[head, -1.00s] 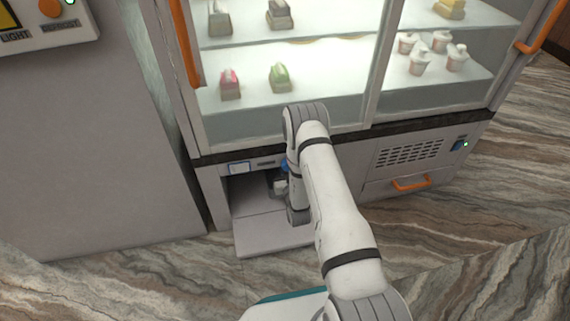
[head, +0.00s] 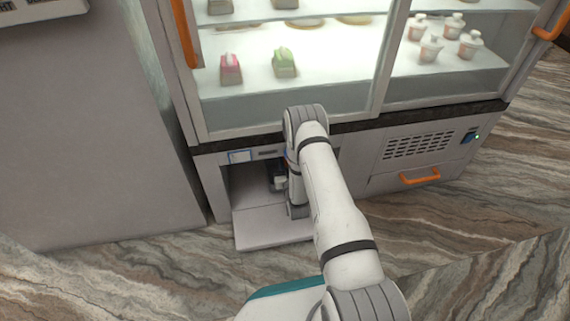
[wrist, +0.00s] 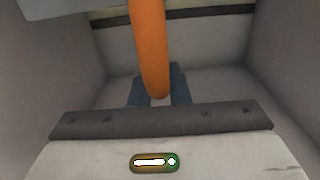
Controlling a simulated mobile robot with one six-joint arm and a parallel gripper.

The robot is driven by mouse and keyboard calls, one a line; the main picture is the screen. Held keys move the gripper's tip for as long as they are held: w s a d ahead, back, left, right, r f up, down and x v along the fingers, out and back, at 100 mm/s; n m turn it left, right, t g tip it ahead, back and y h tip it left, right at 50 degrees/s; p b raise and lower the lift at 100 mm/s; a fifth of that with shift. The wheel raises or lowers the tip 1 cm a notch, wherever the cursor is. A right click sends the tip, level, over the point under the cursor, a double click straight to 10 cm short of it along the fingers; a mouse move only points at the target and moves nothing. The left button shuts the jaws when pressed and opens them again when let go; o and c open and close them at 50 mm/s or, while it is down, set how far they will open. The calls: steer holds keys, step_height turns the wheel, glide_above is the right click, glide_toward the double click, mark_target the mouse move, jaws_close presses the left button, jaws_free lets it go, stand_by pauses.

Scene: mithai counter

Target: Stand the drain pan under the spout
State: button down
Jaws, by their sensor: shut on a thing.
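My gripper (head: 278,182) is inside the low open compartment of the display counter, largely hidden by the arm in the head view. In the wrist view its blue fingers (wrist: 160,88) are shut on the lower end of a curved orange bar (wrist: 149,40), which rises to the top of the picture. I cannot tell whether this bar is a handle of the drain pan. No whole pan and no clear spout can be made out. A pale slab edge (wrist: 60,8) shows at the wrist view's upper left.
The compartment's flap (head: 262,230) lies folded down at the floor. Plain grey walls (wrist: 50,60) stand close on both sides of my gripper. The glass case (head: 290,100) with sweets is above; a vented panel with an orange handle (head: 420,176) is to the right.

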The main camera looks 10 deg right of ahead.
steer(key=c, duration=1.4)
jaws_free()
steer(key=shift+f, duration=0.1)
steer(key=shift+o, duration=0.2)
steer(key=shift+s, duration=0.3)
steer(key=s+p, duration=0.5)
steer(key=s, duration=0.6)
steer(key=shift+s, duration=0.2)
